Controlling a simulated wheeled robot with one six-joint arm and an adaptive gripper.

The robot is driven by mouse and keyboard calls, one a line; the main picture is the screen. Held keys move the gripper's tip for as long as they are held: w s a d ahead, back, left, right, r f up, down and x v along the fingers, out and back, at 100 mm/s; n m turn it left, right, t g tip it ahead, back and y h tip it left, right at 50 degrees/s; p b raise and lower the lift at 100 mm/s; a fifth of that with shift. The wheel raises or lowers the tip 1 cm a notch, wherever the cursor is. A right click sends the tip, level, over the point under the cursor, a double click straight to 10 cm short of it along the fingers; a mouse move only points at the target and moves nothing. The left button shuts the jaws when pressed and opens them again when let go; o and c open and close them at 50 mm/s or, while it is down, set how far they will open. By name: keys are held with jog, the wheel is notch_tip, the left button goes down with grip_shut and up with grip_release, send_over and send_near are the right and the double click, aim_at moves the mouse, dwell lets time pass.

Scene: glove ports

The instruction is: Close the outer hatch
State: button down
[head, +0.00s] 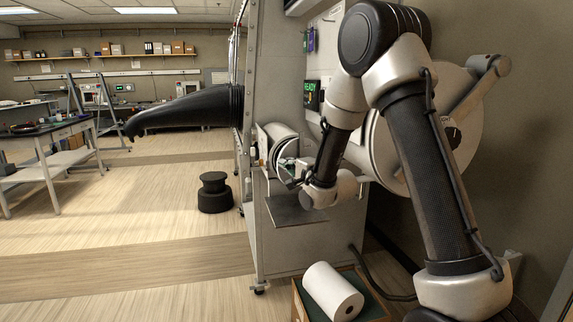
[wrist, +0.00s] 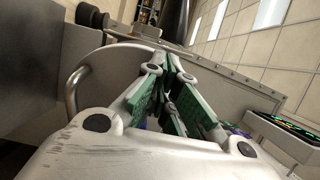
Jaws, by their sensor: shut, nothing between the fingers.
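In the head view a large pale round hatch (head: 471,125) with a thick lever bar (head: 474,88) stands at the right, partly behind my arm. A smaller metal round port (head: 279,136) sits on the cabinet's side; I cannot tell which is the outer hatch or how far either stands open. My gripper (head: 285,180) is at the small port's lower right, its tips partly hidden. In the wrist view my gripper (wrist: 166,66) has green-padded fingers and is shut with nothing held. A bent metal tube handle (wrist: 73,88) lies left of it, beside a grey metal surface; contact is unclear.
A lit READY display (head: 312,92) hangs above the small port. A flat grey shelf (head: 298,210) juts out below my gripper. A white roll (head: 331,291) lies in a box on the floor. A black glove (head: 185,112) sticks out left; open floor lies beyond.

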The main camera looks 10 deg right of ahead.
jog(key=x, duration=0.4)
jog(key=shift+w+a, duration=0.2)
jog(key=shift+a, duration=0.05)
jog(key=shift+s, duration=0.1)
